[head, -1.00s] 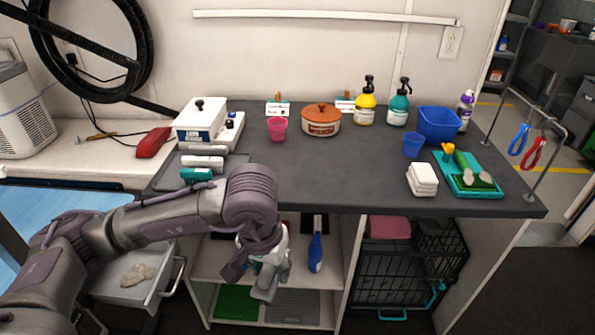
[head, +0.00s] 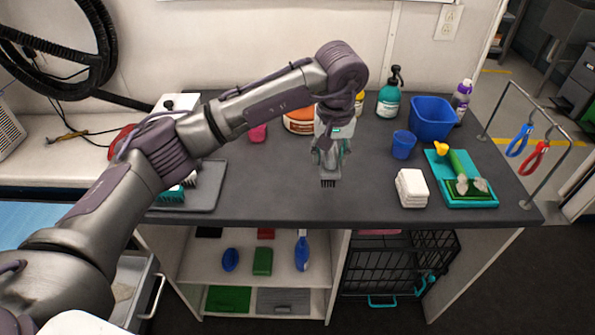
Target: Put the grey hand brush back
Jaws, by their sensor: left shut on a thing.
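My left gripper (head: 330,152) points down above the middle of the dark countertop (head: 300,205). It is shut on the grey hand brush (head: 328,172), whose dark bristles face down toward the counter. The fingers hide much of the brush, and I cannot tell whether the bristles touch the counter. Below the counter, an open shelf (head: 205,268) holds a blue item (head: 230,260), a green item (head: 262,262) and a blue upright item (head: 302,251). A green mat (head: 229,299) and a grey mat (head: 284,301) lie on the lower level. My right gripper is out of view.
A grey tray (head: 207,188) lies on the counter's left. To the right are white folded cloths (head: 411,188), a blue cup (head: 403,145), a blue tub (head: 432,118), a teal pump bottle (head: 389,98) and a teal tray (head: 488,203). The front middle counter is clear.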

